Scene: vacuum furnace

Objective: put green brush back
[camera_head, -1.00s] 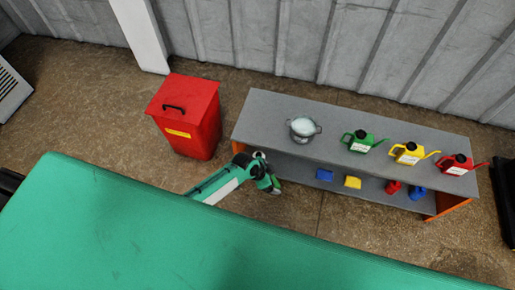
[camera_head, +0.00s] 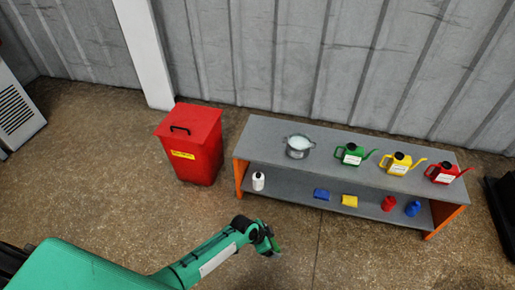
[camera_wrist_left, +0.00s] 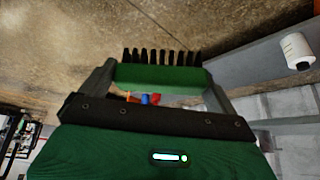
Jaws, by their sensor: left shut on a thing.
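The green brush (camera_wrist_left: 160,78) with dark bristles is held between the fingers of my left gripper in the left wrist view. In the head view my left gripper (camera_head: 268,245) is in front of the grey shelf unit (camera_head: 262,137), apart from it. The brush cannot be made out clearly in the head view. My right gripper is not in view.
The lower shelf holds a white bottle (camera_head: 258,181), a blue block (camera_head: 321,194), a yellow block (camera_head: 349,201), a red bottle (camera_head: 388,203) and a blue bottle (camera_head: 412,208). A pot (camera_head: 298,147) and three cans stand on top. A red bin (camera_head: 190,145) stands left.

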